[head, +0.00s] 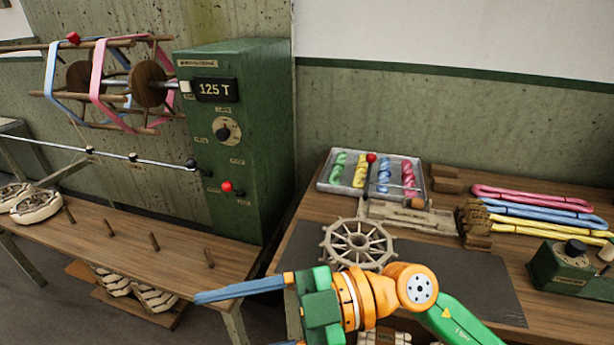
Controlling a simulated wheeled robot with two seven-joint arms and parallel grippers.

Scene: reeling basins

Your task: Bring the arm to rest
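My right gripper (238,322) is at the bottom of the head view, its arm coming in from the lower right. It points left in front of the gap between the two benches. Its upper blue finger shows in full; only a bit of the lower finger shows at the frame edge. The fingers are spread apart, and I see nothing between them. The gripper and forearm cover part of the front of the right bench (555,318). My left gripper is not in view.
A green cabinet (262,140) reading "125 T" stands behind, beside a reel with blue and pink skeins (98,75). The left bench (185,275) has upright pegs. The right bench holds a spoked wheel (358,243), a skein tray (325,182), looped skeins (535,198) and a green box (562,268).

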